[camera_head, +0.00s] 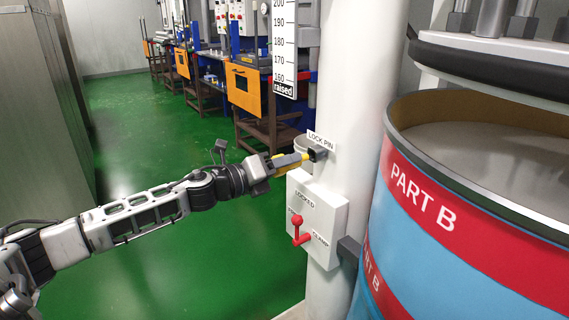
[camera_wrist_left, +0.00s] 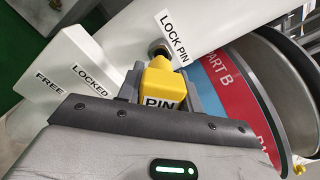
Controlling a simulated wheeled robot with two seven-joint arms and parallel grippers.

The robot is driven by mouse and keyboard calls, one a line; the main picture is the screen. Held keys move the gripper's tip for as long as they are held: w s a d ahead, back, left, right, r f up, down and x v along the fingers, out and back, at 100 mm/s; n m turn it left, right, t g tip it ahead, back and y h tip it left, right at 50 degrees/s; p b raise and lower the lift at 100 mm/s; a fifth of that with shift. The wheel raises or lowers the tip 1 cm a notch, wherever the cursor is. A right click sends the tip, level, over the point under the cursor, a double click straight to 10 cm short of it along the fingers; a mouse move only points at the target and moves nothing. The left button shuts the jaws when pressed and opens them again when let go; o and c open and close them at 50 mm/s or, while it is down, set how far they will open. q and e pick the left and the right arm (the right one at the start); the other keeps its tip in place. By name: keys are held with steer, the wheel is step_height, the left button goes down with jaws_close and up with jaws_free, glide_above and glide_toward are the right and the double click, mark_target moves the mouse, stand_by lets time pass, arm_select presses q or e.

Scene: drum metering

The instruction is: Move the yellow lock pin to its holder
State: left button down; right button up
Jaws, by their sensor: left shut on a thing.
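The yellow lock pin, marked PIN (camera_wrist_left: 163,88), is held in my left gripper (camera_head: 298,159). In the head view the yellow of the pin (camera_head: 285,160) shows between the jaws. The gripper is shut on it and reaches the dark socket (camera_head: 318,154) under the LOCK PIN label (camera_head: 321,140) on the white column. In the wrist view the pin's far end is at a round dark socket piece (camera_wrist_left: 158,49). I cannot tell how deep the pin sits in it. No separate holder can be made out. My right gripper is not in view.
A white box (camera_head: 318,214) marked LOCKED, with a red lever (camera_head: 298,228), is on the white column (camera_head: 356,90) just below the gripper. A blue and red PART B drum (camera_head: 430,225) stands close at right. Green floor (camera_head: 210,240) is clear at left.

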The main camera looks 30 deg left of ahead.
arm_select(q)
steer(key=shift+w+d+r+p, duration=0.1)
steer(key=shift+w+d+p, duration=0.1)
steer(key=shift+w+p, duration=0.25)
steer(key=shift+w+d, duration=0.1)
steer(key=shift+w, duration=0.3)
steer(key=shift+w+d, duration=0.15)
steer(key=shift+w, duration=0.15)
steer(key=shift+w+d+p, duration=0.3)
steer(key=shift+w+p, duration=0.25)
steer(key=shift+w, duration=0.1)
steer(key=c, duration=0.9)
jaws_free()
steer(key=shift+o, duration=0.2)
